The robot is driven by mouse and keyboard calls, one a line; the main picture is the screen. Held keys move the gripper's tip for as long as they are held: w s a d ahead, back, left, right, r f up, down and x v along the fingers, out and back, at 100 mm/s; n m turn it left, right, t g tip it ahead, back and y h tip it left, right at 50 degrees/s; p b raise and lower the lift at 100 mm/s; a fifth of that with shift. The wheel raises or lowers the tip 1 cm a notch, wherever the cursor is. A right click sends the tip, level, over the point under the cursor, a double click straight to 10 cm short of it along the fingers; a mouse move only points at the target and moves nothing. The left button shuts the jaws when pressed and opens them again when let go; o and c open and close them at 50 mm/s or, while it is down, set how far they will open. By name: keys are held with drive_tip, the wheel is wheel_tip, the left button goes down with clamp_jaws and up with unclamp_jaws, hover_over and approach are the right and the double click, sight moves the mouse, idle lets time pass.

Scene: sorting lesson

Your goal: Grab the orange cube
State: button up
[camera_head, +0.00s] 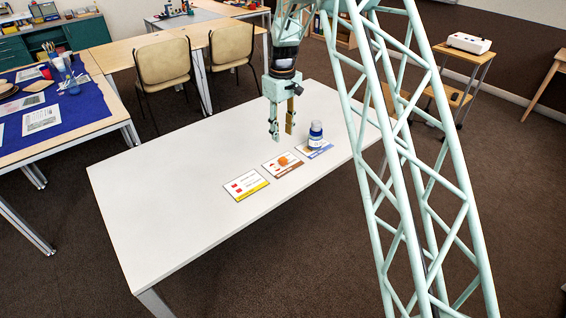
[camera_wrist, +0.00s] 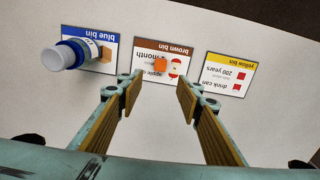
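A small orange cube (camera_head: 283,160) lies on the brown bin card (camera_head: 274,169). In the wrist view the orange cube (camera_wrist: 161,65) sits near the card's middle, beside a printed apple core. My gripper (camera_head: 281,133) is open and empty, above the table and behind the cards in the head view. In the wrist view my gripper's two wood-coloured fingers (camera_wrist: 158,88) stand apart. The orange cube shows beyond the gap between them, and no finger touches it.
A blue bottle (camera_head: 316,135) with a pale cap (camera_wrist: 53,58) stands on the blue bin card (camera_head: 324,149), beside the brown card. The yellow bin card (camera_wrist: 228,75) lies on the other side. The white table (camera_head: 170,185) is otherwise clear. Chairs (camera_head: 163,62) stand behind it.

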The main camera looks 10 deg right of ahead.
drive_tip(key=b, duration=0.2)
hover_over(283, 159)
drive_tip(key=shift+w+a+f, duration=0.1)
drive_tip(key=shift+w+f, duration=0.05)
drive_tip(key=shift+f, duration=2)
drive_tip(key=shift+w+f, duration=0.1)
drive_tip(key=shift+f, duration=2)
drive_tip(key=shift+s+f+b, duration=0.15)
drive_tip(key=shift+f+b, duration=0.1)
drive_tip(key=shift+f, duration=0.65)
drive_tip(key=shift+s+f+b, duration=0.1)
drive_tip(key=shift+f+b, duration=0.15)
drive_tip(key=shift+f, duration=1.45)
drive_tip(key=c, duration=0.8)
